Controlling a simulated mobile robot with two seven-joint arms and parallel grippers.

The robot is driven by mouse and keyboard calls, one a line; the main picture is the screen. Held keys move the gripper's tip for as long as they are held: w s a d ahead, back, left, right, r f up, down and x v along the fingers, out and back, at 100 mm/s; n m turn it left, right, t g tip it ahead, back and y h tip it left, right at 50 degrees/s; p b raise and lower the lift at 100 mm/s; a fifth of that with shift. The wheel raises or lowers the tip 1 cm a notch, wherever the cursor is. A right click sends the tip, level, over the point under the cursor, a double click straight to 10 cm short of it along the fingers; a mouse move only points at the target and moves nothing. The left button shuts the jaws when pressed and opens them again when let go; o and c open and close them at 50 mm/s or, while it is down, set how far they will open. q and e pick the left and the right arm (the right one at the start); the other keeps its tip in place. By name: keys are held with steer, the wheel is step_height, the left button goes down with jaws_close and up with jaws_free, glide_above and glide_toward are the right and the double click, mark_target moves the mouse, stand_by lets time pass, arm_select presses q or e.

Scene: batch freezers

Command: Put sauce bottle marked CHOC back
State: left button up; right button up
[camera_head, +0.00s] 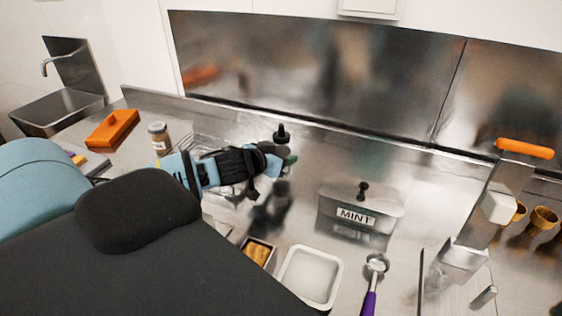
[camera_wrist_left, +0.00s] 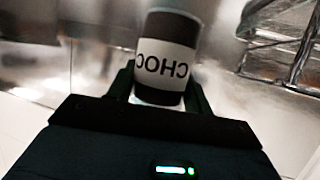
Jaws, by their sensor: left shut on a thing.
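The sauce bottle marked CHOC (camera_wrist_left: 165,58) is dark with a white label and sits between the fingers of my left gripper (camera_wrist_left: 158,88). The label reads upside down in the left wrist view. In the head view my left gripper (camera_head: 279,160) is shut on the bottle, over the steel counter. The bottle's black nozzle cap (camera_head: 282,134) points up above the fingers, so the bottle looks about upright. The fingers hide its middle. A dark reflection lies on the counter below it. I cannot tell whether its base touches the counter. My right gripper is out of view.
A steel tub labelled MINT (camera_head: 358,214) stands right of the bottle. In front are a white tray (camera_head: 311,277), a small wafer container (camera_head: 257,252) and a purple-handled scoop (camera_head: 371,290). A jar (camera_head: 159,137) and an orange box (camera_head: 112,129) stand left. A wire rack (camera_wrist_left: 287,42) is near the bottle.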

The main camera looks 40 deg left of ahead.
arm_select(q)
steer(key=shift+f, duration=1)
steer(key=shift+f, duration=0.15)
steer(key=o, duration=1)
steer(key=v, duration=1.2)
steer(key=shift+a, duration=0.1)
